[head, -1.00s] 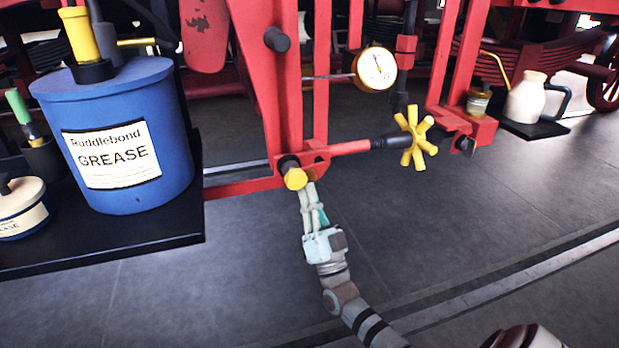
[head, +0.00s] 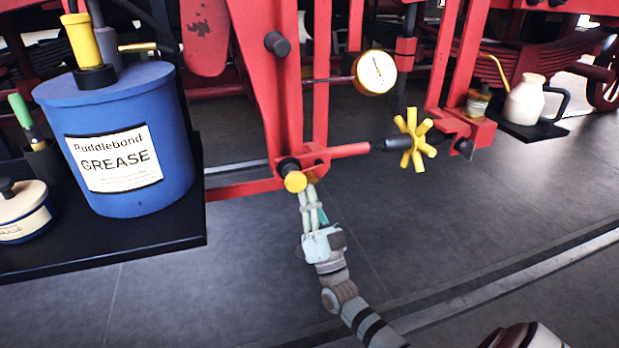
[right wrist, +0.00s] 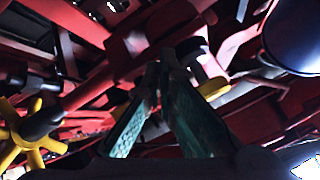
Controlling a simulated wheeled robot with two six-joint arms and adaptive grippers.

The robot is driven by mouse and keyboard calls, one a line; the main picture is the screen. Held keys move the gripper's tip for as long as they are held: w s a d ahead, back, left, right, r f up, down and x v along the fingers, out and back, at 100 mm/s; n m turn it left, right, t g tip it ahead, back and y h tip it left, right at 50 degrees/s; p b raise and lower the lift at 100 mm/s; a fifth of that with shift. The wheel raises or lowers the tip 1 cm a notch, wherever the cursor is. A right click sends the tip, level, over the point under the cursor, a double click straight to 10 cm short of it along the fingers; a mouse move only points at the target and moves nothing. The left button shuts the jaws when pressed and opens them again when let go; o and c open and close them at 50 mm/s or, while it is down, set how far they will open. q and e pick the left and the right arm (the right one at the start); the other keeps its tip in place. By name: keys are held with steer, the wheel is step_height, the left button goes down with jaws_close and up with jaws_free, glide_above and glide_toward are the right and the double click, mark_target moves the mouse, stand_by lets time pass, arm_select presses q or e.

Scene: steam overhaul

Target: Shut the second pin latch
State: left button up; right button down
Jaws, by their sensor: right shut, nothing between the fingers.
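A yellow round knob (head: 294,181) on a dark stub sits at the foot of the red upright, where a red bar (head: 345,150) joins; I take it for a pin latch, but cannot tell which one. The knob also shows in the right wrist view (right wrist: 212,88). My right gripper (head: 309,188) is shut and empty, its fingertips just below and right of the knob. I cannot tell whether they touch it. In the right wrist view the green-padded fingers (right wrist: 157,75) point up into the red framework. The left gripper is out of view.
A yellow star handwheel (head: 411,139) and a dial gauge (head: 375,70) are to the right. A blue grease drum (head: 117,185) stands on a black tray (head: 180,232) at left. A cream oil can (head: 524,101) stands at far right. The floor below is clear.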

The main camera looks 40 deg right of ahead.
stand_by(0.3)
steer(key=shift+w+a+r+p, duration=0.1)
steer(key=shift+r+p, duration=0.4)
steer(key=shift+r, duration=0.05)
stand_by(0.3)
stand_by(0.3)
steer(key=shift+d+f+b, duration=0.25)
steer(key=shift+f+b, duration=0.6)
steer(key=shift+f, duration=0.2)
steer(key=f+b, duration=0.3)
steer(key=d+f+b, duration=0.1)
steer(key=f, duration=0.1)
steer(key=shift+s, duration=0.3)
